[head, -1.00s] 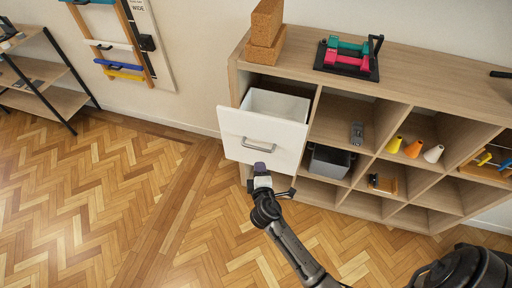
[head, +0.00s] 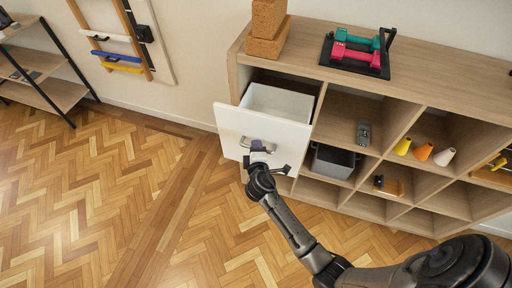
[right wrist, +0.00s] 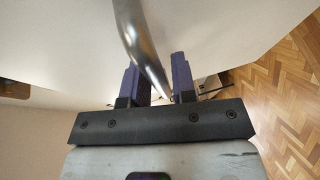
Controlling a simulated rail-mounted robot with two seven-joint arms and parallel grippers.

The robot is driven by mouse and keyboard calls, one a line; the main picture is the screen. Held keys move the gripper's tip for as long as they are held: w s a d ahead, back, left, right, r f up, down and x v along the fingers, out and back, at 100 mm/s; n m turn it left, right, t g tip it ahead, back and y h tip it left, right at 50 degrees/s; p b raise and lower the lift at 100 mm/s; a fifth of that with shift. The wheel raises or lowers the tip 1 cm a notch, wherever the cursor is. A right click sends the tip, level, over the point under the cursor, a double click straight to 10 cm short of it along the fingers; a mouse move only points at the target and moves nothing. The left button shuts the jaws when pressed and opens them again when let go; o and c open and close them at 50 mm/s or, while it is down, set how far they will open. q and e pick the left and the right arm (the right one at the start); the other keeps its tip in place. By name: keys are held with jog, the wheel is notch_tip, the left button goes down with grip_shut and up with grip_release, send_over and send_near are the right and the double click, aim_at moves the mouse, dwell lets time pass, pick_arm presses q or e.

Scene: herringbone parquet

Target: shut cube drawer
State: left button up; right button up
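The cube drawer (head: 235,122) is white and stands pulled out of the top-left cubby of the wooden shelf unit (head: 300,62). Its open inside shows above the front panel. A curved metal handle (right wrist: 146,42) is on the front, and it also shows in the head view (head: 245,141). My right gripper (head: 257,147) is at the drawer front, over the handle. In the right wrist view its two purple fingers (right wrist: 156,82) are apart, with the handle bar between them. I cannot tell whether they touch it. My left gripper is not in view.
Cork blocks (head: 267,22) and a black rack with dumbbells (head: 354,52) stand on top of the unit. A grey bin (head: 332,162) sits in a cubby right of the drawer, below. Parquet floor (head: 110,200) at the left is clear.

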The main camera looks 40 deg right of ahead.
jog(key=shift+c, duration=0.3)
grip_shut()
jog(key=shift+d, duration=0.1)
